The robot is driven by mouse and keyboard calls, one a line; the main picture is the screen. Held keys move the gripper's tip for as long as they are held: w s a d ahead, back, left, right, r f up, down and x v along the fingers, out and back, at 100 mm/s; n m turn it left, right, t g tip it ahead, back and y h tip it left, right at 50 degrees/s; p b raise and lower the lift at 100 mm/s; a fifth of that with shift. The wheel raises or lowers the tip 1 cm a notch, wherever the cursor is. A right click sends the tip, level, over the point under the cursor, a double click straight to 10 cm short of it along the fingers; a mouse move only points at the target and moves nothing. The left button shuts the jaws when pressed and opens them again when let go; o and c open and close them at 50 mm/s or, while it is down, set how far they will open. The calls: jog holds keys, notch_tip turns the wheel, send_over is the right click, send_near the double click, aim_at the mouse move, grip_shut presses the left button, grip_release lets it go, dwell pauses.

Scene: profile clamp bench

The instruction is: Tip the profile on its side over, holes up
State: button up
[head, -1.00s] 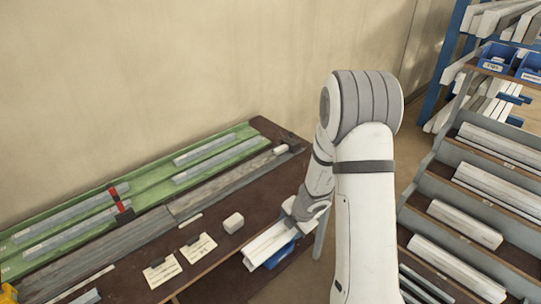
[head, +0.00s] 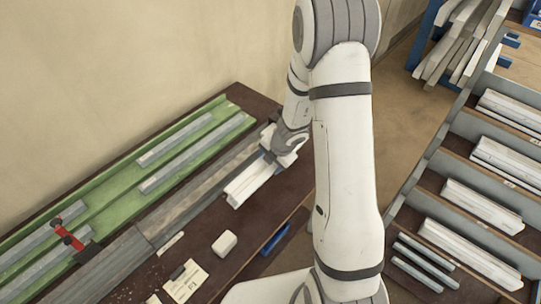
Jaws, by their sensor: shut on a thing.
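My gripper (head: 274,154) is at the right end of the bench, beside the grey rail, seen from behind and above. It is shut on a white profile (head: 250,184) at the profile's far end. The profile points toward the lower left, roughly in line with the rail, with a long groove or step along it. I cannot make out any holes, nor whether the profile touches the bench. The fingertips are hidden behind the gripper body.
The dark bench (head: 205,225) holds a green bed (head: 105,205) with grey bars and a red clamp (head: 68,236). A grey rail (head: 185,210) runs along it. A white block (head: 224,243) and label cards (head: 185,281) lie in front. A shelf rack (head: 455,165) stands right.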

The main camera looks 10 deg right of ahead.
jog(key=shift+s+f+b, duration=0.15)
jog(key=shift+f+b, duration=0.05)
jog(key=shift+b, duration=0.15)
jog(key=b, duration=0.1)
jog(key=d+t+b, duration=0.1)
jog(key=b, duration=0.1)
jog(key=shift+s+f+y, duration=0.2)
jog(key=shift+s+y, duration=0.05)
jog(key=shift+y, duration=0.05)
jog(key=shift+b, duration=0.6)
jog(key=t+b, duration=0.1)
jog(key=b, duration=0.3)
jog(key=s+f+t+y+b, duration=0.1)
jog(key=b, duration=0.3)
jog(key=d+t+y+b, duration=0.1)
jog(key=b, duration=0.4)
jog(key=shift+s+d+f, duration=0.1)
jog(key=shift+s+f, duration=0.05)
jog(key=shift+s, duration=0.2)
jog(key=shift+f+b, duration=1.35)
jog(key=shift+f, duration=0.45)
jog(key=o, duration=1.5)
jog(key=shift+c, duration=0.2)
